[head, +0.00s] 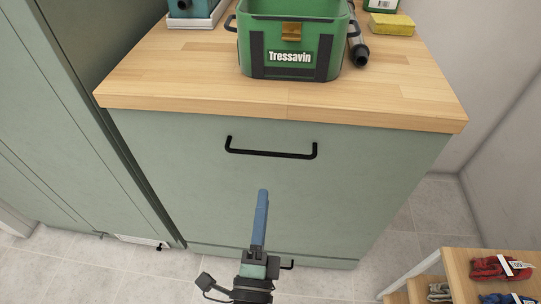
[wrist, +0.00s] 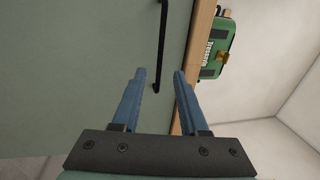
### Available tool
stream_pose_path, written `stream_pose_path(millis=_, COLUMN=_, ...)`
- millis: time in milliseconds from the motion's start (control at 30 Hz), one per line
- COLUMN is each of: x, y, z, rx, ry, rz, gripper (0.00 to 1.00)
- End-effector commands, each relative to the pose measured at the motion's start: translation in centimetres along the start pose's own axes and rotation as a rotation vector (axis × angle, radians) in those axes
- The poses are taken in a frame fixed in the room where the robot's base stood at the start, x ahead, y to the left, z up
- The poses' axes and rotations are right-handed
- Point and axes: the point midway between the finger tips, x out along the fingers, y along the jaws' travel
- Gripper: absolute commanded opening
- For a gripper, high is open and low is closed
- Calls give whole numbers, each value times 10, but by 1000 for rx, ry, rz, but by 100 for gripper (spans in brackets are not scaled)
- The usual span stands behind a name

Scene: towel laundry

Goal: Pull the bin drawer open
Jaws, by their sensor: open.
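The bin drawer (head: 200,180) is a tall pale green front under a wooden counter, and it looks closed. Its black bar handle (head: 270,154) runs across near the top of the front. In the wrist view the handle (wrist: 161,50) appears upright, ahead of the fingers. My gripper (head: 262,192) is below the handle in the head view, apart from it. In the wrist view its two blue fingers (wrist: 159,75) are spread with nothing between them. The head view shows the fingers nearly in line, so their gap is hidden there.
A green Tressavin box (head: 290,45) stands on the wooden counter (head: 180,80), with a dark tube (head: 358,45) and a yellow sponge (head: 391,24). A tall green cabinet (head: 50,130) adjoins at left. A wooden shelf (head: 455,262) with red gloves (head: 500,268) is at lower right.

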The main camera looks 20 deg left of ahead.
Motion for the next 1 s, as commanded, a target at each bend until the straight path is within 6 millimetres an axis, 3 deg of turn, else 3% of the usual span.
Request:
stream_pose_path(millis=500, x=93, y=-2, z=0, rx=-3, ry=0, rz=-3, gripper=43)
stream_pose_path(millis=700, x=111, y=-1, z=0, rx=-3, ry=0, rz=-1, gripper=43)
stream_pose_path(millis=1000, x=116, y=-1, z=0, rx=-3, ry=0, rz=1, gripper=43)
